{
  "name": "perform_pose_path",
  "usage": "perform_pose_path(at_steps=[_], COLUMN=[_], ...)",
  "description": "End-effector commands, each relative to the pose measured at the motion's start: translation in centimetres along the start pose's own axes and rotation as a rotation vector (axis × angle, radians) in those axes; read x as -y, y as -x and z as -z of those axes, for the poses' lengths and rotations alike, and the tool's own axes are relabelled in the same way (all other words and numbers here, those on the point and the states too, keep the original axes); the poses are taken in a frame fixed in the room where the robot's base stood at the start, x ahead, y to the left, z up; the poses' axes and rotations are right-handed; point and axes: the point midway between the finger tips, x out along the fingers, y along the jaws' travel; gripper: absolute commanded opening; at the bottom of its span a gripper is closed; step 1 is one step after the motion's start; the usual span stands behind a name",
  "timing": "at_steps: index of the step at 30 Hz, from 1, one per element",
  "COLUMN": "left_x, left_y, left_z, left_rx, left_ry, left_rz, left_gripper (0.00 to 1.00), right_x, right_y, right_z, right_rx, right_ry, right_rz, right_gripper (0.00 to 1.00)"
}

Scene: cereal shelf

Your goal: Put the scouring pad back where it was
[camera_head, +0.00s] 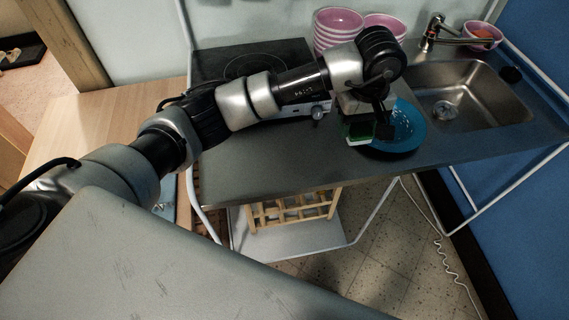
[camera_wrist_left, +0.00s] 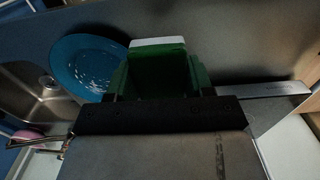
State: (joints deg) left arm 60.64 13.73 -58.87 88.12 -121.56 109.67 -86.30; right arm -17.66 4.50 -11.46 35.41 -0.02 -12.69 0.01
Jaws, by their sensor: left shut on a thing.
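The scouring pad (camera_head: 359,132), dark green with a pale edge, is in my left gripper (camera_head: 369,126) over the dark countertop (camera_head: 270,150). In the left wrist view the pad (camera_wrist_left: 158,64) sits between the fingers of the left gripper (camera_wrist_left: 159,76), its white strip facing away from the palm. The gripper is shut on it. In the head view the pad is just left of a blue plate (camera_head: 412,130), partly in front of its rim. I cannot tell whether the pad touches the counter. My right gripper is not in view.
A sink (camera_head: 470,95) with a faucet (camera_head: 436,32) is to the right. Stacked pink bowls (camera_head: 338,22) stand at the back, and another pink bowl (camera_head: 483,36) is beyond the sink. A cooktop (camera_head: 225,68) is at the left. The counter's front middle is clear.

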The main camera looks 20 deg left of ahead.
Motion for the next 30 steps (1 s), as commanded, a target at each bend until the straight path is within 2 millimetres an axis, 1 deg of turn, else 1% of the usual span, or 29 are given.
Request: perform_pose_path(at_steps=[2, 5, 12, 15, 18, 23, 30], left_x=[-0.1, 0.9, 5.7, 7.3, 8.5, 9.3, 9.3], left_y=[-0.2, -0.9, -4.1, -5.3, -6.3, -7.2, -10.3], left_z=[0.0, 0.7, 3.6, 4.7, 5.5, 6.1, 6.0], left_rx=[0.001, 0.002, 0.002, 0.002, 0.0, 0.0, 0.003], left_ry=[0.018, 0.027, 0.027, 0.025, 0.024, 0.021, 0.021], left_rz=[0.0, 0.003, 0.005, 0.004, 0.002, 0.0, 0.0], left_gripper=[0.3, 0.3, 0.3, 0.3, 0.3, 0.3, 0.3], right_x=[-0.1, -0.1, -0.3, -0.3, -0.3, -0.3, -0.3], right_y=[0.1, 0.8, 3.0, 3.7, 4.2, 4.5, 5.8], right_z=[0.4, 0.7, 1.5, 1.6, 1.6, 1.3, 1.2], right_rx=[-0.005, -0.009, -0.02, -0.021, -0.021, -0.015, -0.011], right_ry=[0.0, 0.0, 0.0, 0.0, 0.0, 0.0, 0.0], right_rz=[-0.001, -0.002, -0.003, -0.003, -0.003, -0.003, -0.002], right_gripper=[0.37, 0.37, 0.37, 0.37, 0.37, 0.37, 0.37])
